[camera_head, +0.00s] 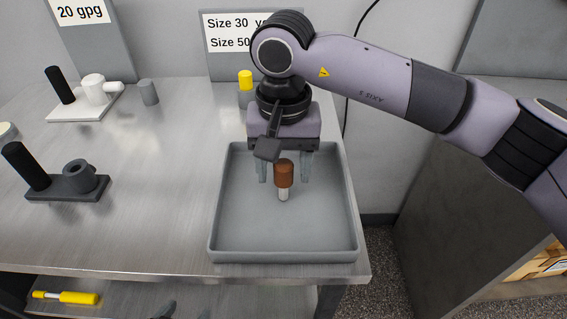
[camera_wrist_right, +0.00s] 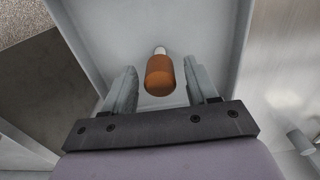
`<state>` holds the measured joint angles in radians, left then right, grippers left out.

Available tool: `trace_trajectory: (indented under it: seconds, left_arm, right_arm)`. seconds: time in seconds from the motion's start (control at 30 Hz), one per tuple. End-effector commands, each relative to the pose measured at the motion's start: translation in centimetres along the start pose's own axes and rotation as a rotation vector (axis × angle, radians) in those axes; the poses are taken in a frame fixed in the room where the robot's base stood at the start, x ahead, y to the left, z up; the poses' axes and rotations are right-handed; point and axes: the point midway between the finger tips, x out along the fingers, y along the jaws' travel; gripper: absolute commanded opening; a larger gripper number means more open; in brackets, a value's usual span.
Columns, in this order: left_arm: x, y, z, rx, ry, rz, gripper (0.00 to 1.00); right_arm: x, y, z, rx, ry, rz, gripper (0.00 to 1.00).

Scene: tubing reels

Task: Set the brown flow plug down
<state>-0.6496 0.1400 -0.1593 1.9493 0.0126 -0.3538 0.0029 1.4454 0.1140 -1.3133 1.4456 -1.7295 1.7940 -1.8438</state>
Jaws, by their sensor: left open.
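The brown flow plug (camera_head: 284,174) has a brown body and a pale tip. It is over the floor of the grey tray (camera_head: 214,215), pale tip toward the tray's front; I cannot tell whether it stands, lies or touches the floor. In the right wrist view the plug (camera_wrist_right: 160,76) sits between the fingers of the right gripper (camera_wrist_right: 160,88), with a gap on both sides, so the gripper is open. My left gripper (camera_head: 184,311) shows only as two separate dark fingertips at the bottom edge.
Left on the metal table are a white fixture (camera_head: 94,90) and a dark fixture (camera_head: 78,178), each with a black post. A grey cylinder (camera_head: 149,92) and a yellow-topped piece (camera_head: 245,80) stand behind. A yellow-handled tool (camera_head: 78,298) lies below. The table's middle is clear.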

Motion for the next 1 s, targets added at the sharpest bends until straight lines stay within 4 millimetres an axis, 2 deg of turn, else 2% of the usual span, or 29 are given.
trace_trajectory:
  seconds: [0.17, 0.5, 0.63, 0.8, 1.0]
  left_arm:
    - [-0.2, 0.0, -0.3, 0.000, 0.001, 0.000, 0.71]
    - [0.1, 0.0, 0.0, 0.000, 0.001, 0.000, 0.71]
    - [0.1, 0.0, 0.0, 0.000, 0.001, 0.000, 0.71]
    - [0.0, 0.0, 0.0, 0.000, 0.000, 0.000, 0.71]
    - [0.0, 0.0, 0.1, 0.000, 0.000, 0.000, 0.71]
  right_arm:
    - [-1.1, 0.0, -0.1, 0.000, 0.003, -0.001, 0.58]
    - [-8.3, 0.0, -0.1, 0.001, 0.004, 0.000, 0.58]
    - [-10.5, 0.0, -0.1, 0.001, 0.002, 0.000, 0.58]
    - [-12.0, 0.0, 0.0, 0.000, 0.000, 0.000, 0.58]
    - [-12.4, 0.0, 0.0, -0.001, 0.000, 0.001, 0.58]
